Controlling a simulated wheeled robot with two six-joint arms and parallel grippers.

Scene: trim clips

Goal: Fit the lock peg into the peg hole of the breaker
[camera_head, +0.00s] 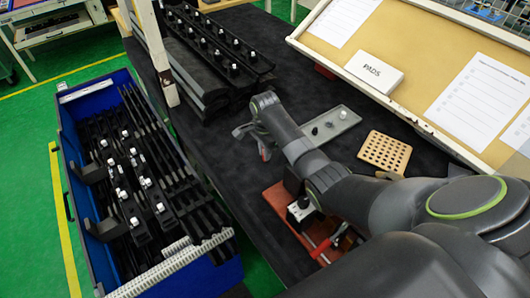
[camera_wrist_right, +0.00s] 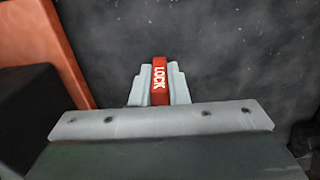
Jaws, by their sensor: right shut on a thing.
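The lock peg (camera_wrist_right: 160,82) is red with white "LOCK" lettering and sits between the pale fingers of my right gripper (camera_wrist_right: 159,88) in the right wrist view. My right gripper (camera_head: 254,143) is shut on it, over the dark mat. In the right wrist view a black block (camera_wrist_right: 38,115) and the board (camera_wrist_right: 45,45) show at left. My left gripper is out of view.
A red-handled clamp (camera_head: 329,243) is by the breaker. A grey tray (camera_head: 331,125) with small dark parts and a wooden holed block (camera_head: 384,152) lie right of the gripper. Black racks (camera_head: 215,50) stand behind; a blue crate (camera_head: 70,170) is at left.

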